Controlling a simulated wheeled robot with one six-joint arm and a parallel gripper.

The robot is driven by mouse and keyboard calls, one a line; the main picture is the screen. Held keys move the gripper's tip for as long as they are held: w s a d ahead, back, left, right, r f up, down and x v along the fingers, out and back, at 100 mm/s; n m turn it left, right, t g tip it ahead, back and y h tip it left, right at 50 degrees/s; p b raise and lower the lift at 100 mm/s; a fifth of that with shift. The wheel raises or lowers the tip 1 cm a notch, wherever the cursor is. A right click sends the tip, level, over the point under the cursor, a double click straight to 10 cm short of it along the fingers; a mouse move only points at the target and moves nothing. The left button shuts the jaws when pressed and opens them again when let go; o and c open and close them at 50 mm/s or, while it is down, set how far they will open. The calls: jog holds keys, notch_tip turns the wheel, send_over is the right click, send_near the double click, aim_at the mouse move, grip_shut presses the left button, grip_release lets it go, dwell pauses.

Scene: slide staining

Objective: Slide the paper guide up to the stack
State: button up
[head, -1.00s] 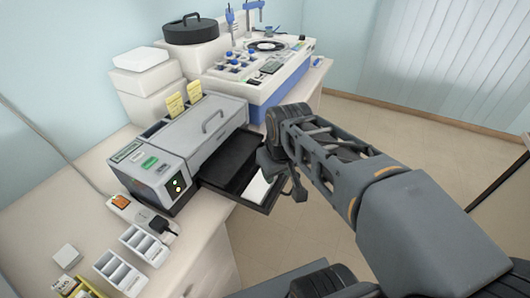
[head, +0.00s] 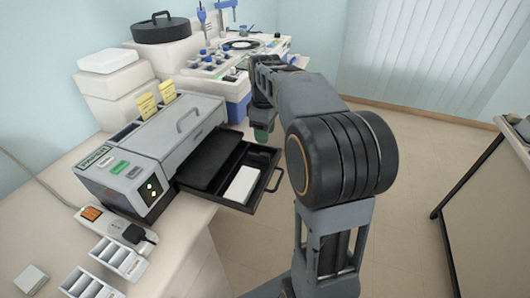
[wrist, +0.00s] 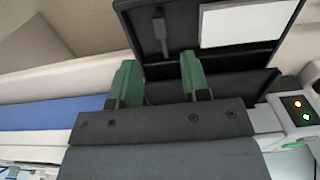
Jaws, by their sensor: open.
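The white paper stack (head: 241,185) lies in the open black drawer (head: 222,208) of the grey machine. It also shows in the wrist view (wrist: 245,22), at the upper right. A small dark grey piece that looks like the paper guide (wrist: 160,32) stands on the drawer floor, left of the stack with a gap between them. In the head view I cannot make the guide out clearly against the dark drawer. My gripper (wrist: 157,75) has green fingers spread apart with nothing between them. In the head view my gripper (head: 262,132) is beyond the drawer's far end.
The grey machine (head: 150,150) with indicator lights stands on the bench left of the drawer. A blue-and-white instrument (head: 232,75) is behind. White slide racks (head: 118,258) and a power strip (head: 105,222) are at the front left. Open floor lies right of the drawer.

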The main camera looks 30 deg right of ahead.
aim_at(265, 154)
notch_tip(265, 154, down, 8)
jog(key=shift+r+b, duration=0.25)
jog(key=shift+b, duration=0.05)
grip_shut()
dwell(0.4)
